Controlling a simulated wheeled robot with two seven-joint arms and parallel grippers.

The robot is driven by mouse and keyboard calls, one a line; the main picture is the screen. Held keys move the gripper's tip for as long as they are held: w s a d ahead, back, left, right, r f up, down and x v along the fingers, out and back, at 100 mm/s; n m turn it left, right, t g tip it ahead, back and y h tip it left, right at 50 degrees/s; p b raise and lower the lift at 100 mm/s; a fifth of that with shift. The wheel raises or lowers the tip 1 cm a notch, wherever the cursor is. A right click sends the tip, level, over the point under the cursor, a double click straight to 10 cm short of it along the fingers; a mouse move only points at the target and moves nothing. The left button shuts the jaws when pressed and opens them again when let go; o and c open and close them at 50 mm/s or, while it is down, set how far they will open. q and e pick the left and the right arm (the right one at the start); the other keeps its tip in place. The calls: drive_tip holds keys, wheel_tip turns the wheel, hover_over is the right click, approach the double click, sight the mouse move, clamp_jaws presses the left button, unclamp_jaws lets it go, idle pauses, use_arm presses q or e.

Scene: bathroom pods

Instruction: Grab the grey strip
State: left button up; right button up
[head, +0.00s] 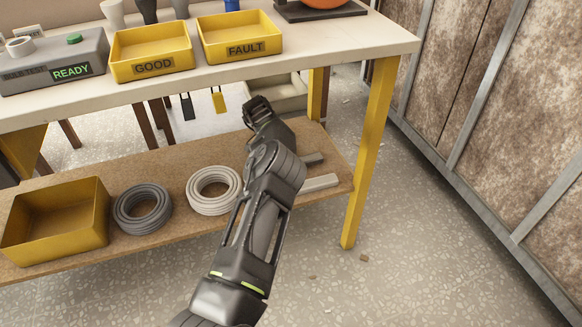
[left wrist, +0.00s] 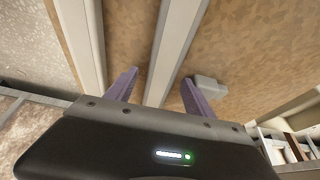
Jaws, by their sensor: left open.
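The grey strip (left wrist: 175,45) runs lengthwise through the middle of the left wrist view, lying on the brown lower shelf. I cannot tell the height between fingertips and strip. A lighter strip (left wrist: 82,35) lies parallel, left of the fingers; it also shows in the head view (head: 318,184). My right gripper is not in view.
A small grey block (left wrist: 211,86) sits by the right finger. On the lower shelf (head: 180,165) are a white coil (head: 214,205), a grey coil (head: 127,222) and a yellow bin (head: 30,258). The tabletop (head: 340,48) overhangs the shelf; a yellow leg (head: 368,150) stands right.

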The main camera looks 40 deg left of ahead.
use_arm(q)
drive_tip(key=shift+c, duration=0.4)
clamp_jaws()
idle(0.5)
